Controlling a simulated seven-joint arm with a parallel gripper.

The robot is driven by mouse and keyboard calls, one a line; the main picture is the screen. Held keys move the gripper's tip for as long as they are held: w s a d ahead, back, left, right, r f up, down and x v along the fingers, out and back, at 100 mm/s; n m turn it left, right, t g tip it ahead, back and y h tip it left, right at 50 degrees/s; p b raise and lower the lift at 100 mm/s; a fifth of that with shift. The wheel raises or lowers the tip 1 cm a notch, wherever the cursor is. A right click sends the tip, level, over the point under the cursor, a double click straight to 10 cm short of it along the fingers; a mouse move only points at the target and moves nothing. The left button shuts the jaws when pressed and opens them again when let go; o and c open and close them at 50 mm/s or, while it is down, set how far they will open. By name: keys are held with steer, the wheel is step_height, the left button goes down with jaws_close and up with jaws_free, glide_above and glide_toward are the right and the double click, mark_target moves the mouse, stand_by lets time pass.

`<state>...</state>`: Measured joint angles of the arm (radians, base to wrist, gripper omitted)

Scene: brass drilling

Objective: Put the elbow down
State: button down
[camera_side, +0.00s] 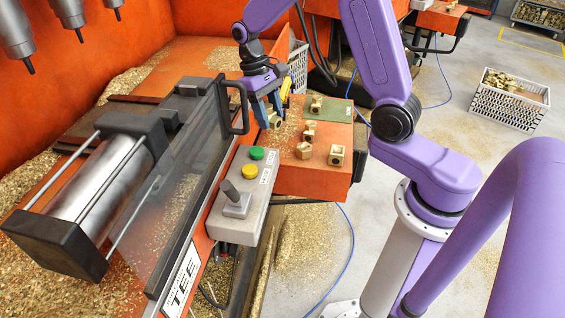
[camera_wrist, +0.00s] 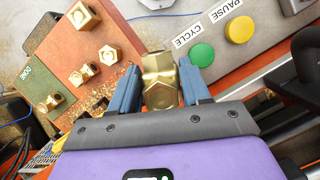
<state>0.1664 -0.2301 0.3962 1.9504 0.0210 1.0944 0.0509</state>
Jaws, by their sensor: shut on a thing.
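In the wrist view the held elbow (camera_wrist: 160,82) sits between the two blue fingers of my gripper (camera_wrist: 159,68). I cannot tell whether it touches the table. A green patch (camera_side: 338,113) with a label covers the back right of the table, and one elbow (camera_side: 316,103) stands on it; both show in the wrist view. Other elbows (camera_side: 304,150) (camera_side: 336,155) stand loose on the orange surface.
A control box with a yellow button (camera_side: 250,172), a green button (camera_side: 257,153) and a lever (camera_side: 235,198) stands close to my gripper. A clear guard with a black handle (camera_side: 238,108) is to the left. Brass chips litter the table. A white crate (camera_side: 510,101) stands on the floor.

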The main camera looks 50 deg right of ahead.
steer(key=shift+d, duration=0.1)
stand_by(0.4)
steer(key=s+d+f, duration=0.2)
steer(key=s+d, duration=0.7)
steer(key=s+d+f, duration=0.3)
steer(key=s+d, duration=0.5)
steer(key=d, duration=0.1)
steer(key=w+d+f, duration=0.2)
steer(key=w+f, duration=0.1)
steer(key=w+d+f, duration=0.3)
steer(key=w, duration=0.1)
steer(key=w+d+f, duration=0.3)
steer(key=shift+w+d, duration=0.2)
steer(key=shift+d, duration=0.05)
steer(key=shift+w+f, duration=0.15)
steer(key=shift+f, duration=1.6)
steer(key=shift+f, duration=0.15)
steer(key=c, duration=0.5)
jaws_free()
